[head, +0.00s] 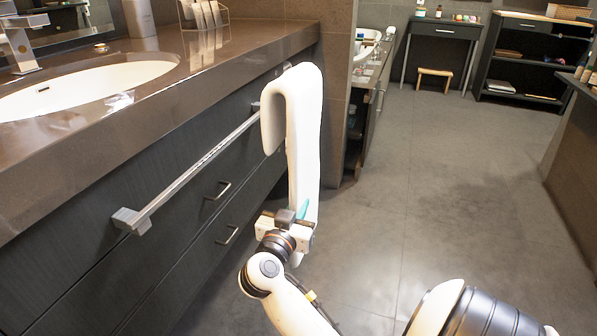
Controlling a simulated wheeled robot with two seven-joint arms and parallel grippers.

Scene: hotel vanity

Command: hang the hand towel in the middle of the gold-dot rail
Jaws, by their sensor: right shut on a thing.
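A silver rail (200,164) runs along the dark front of the vanity. I cannot make out a gold dot on it. The white hand towel (304,130) is bent over at the top like a hook, with a short flap on the left and a long part hanging on the right. Its flap is at the far end of the rail in the picture; I cannot tell whether it touches the rail. My right gripper (292,222) is shut on the lower end of the long part, below rail height. My left gripper is not in view.
The brown countertop (215,70) with a white sink (85,88) overhangs the rail. Drawer handles (219,190) stick out below it. A side cabinet (375,90) stands behind the towel. The grey floor (440,170) to the right is clear.

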